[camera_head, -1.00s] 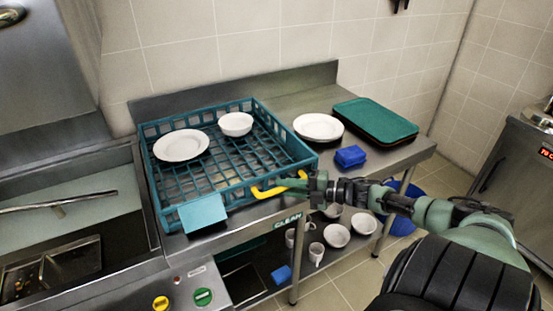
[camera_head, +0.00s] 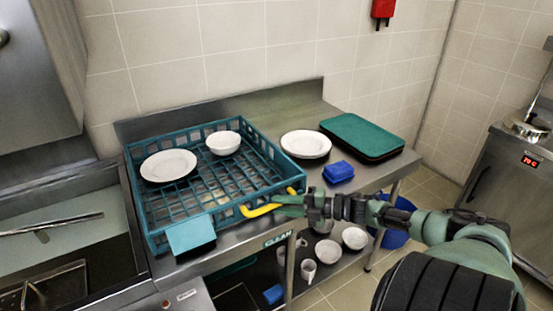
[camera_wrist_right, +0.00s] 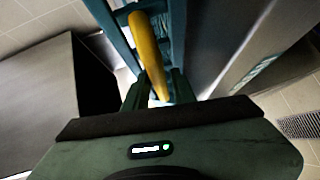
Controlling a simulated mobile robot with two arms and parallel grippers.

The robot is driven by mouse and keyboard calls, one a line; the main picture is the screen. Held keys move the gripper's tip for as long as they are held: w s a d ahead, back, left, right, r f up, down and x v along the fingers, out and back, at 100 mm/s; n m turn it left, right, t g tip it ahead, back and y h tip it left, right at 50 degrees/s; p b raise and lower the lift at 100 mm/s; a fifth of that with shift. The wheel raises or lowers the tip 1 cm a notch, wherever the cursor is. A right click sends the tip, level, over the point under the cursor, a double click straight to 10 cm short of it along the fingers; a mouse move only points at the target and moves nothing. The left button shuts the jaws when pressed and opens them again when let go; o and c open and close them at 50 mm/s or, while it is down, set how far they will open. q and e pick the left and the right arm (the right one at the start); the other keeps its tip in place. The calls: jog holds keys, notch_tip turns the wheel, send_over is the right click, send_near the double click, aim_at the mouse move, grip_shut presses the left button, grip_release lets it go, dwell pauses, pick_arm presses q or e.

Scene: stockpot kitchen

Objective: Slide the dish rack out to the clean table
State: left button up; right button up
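The teal dish rack (camera_head: 170,222) lies flat on the steel table (camera_head: 232,238), whose front edge carries a CLEAN label. A white plate (camera_head: 168,165) and a white bowl (camera_head: 223,143) are in the rack. Its yellow handle (camera_head: 258,210) is on the near right side and also shows in the right wrist view (camera_wrist_right: 148,50). My right gripper (camera_head: 278,205) is at this handle, its fingers spread apart on either side of the yellow bar. In the wrist view, small gaps seem to show beside the bar. My left gripper is not in view.
Right of the rack stand a white plate (camera_head: 306,144), a blue block (camera_head: 338,172) and a stack of green trays (camera_head: 362,137). The sink (camera_head: 62,245) is at the left. White dishes (camera_head: 328,251) sit on the lower shelf, with a blue bucket (camera_head: 398,222) beside the table.

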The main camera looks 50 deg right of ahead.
jog(key=v, duration=0.6)
jog(key=shift+d, duration=0.1)
dwell(0.5)
